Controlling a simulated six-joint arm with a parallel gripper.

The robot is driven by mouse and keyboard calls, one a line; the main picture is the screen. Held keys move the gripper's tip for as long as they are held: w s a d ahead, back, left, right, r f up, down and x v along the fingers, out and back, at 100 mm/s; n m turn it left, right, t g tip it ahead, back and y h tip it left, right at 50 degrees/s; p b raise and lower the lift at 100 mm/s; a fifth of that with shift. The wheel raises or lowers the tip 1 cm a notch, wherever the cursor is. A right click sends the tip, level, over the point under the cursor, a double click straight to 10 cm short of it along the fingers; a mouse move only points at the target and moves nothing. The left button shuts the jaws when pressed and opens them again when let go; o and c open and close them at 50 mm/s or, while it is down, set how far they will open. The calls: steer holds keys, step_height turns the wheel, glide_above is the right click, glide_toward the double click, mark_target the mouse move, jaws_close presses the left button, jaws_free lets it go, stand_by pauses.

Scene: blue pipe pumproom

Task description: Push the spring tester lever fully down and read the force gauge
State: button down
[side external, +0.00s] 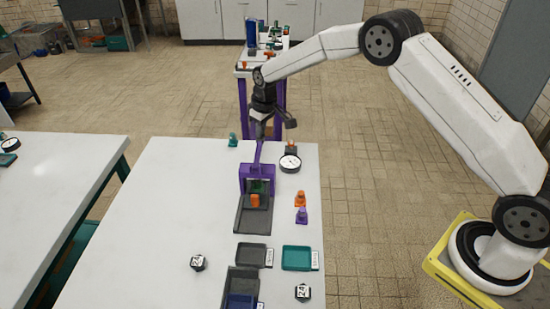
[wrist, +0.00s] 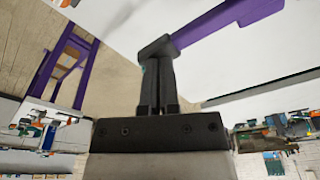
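The spring tester (side external: 243,178) has a purple frame on a dark base on the white table. An orange piece (side external: 255,201) sits at its front. Its purple lever (side external: 259,150) stands steeply up from the frame. My gripper (side external: 262,113) is at the lever's top end. In the wrist view, my gripper's dark fingers (wrist: 157,85) are close together, with a thin slit between them. Their tips meet the dark end of the lever (wrist: 154,47), and whether they touch is unclear. The round white gauge (side external: 290,163) stands right of the tester; its reading is too small to tell.
Small orange (side external: 300,199) and purple (side external: 301,216) pieces stand right of the tester, a teal one (side external: 233,140) behind it. A dark tray (side external: 252,254) and teal tray (side external: 297,258) lie in front, with blocks (side external: 198,263) marked with numbers. The table's left part is clear.

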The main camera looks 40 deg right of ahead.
mark_target(262, 140)
steer(key=shift+f, duration=2.05)
stand_by(0.4)
step_height(262, 140, up, 12)
stand_by(1.5)
steer(key=shift+r, duration=0.1)
steer(key=s+d+f+m, duration=0.1)
steer(key=s+m, duration=0.2)
steer(key=s, duration=2.9)
steer(key=shift+d+t, duration=0.15)
steer(key=shift+t, duration=0.25)
